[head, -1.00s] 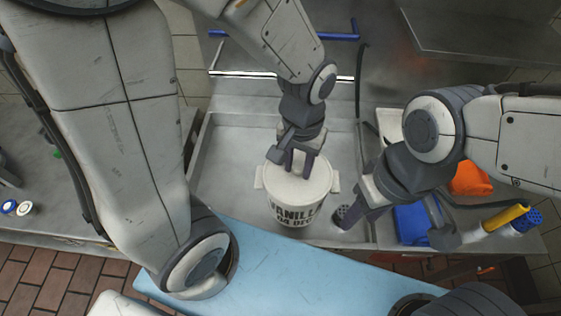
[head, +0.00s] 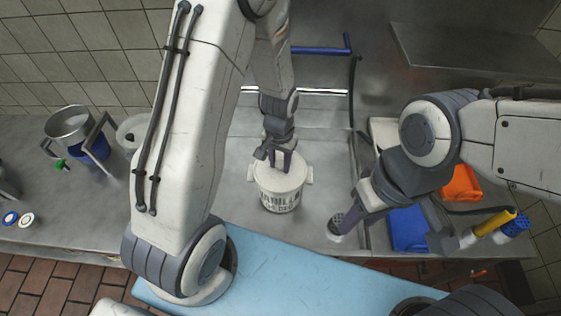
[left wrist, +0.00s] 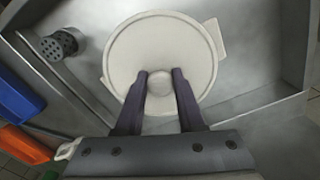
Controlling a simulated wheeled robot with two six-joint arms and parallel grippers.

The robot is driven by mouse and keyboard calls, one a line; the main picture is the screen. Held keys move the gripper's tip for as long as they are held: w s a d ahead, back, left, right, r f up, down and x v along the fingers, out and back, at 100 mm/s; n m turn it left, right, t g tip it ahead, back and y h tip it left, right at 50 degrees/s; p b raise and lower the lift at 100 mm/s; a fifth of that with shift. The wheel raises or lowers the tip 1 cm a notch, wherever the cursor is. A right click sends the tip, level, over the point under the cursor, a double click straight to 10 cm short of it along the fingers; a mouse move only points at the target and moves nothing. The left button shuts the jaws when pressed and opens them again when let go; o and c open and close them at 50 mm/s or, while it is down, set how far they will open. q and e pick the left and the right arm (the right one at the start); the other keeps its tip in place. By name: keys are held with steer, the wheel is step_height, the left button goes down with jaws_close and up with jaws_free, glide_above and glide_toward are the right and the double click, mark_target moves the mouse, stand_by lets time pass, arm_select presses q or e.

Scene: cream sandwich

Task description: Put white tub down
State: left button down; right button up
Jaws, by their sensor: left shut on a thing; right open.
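The white tub (head: 279,197) has a lid, side handles and dark lettering on its front. It is upright in the metal basin (head: 323,228) in the head view. My left gripper (head: 281,165) is above it, shut on the lid knob; the left wrist view shows both fingers (left wrist: 160,82) on either side of the knob, with the round lid (left wrist: 190,40) below. Whether the tub's base touches the basin floor is hard to tell. My right gripper (head: 392,238) is open, to the right of the tub, near the basin's right side.
A perforated grey drain piece (head: 337,228) is in the basin right of the tub. Blue (head: 409,228) and orange (head: 460,184) items and a yellow-handled tool (head: 497,221) lie at right. A metal pot (head: 70,125) stands on the left counter. Basin floor around the tub is mostly free.

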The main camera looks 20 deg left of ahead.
arm_select(q)
steer(key=shift+f, duration=0.25)
steer(key=shift+f, duration=0.15)
steer(key=c, duration=0.5)
jaws_free()
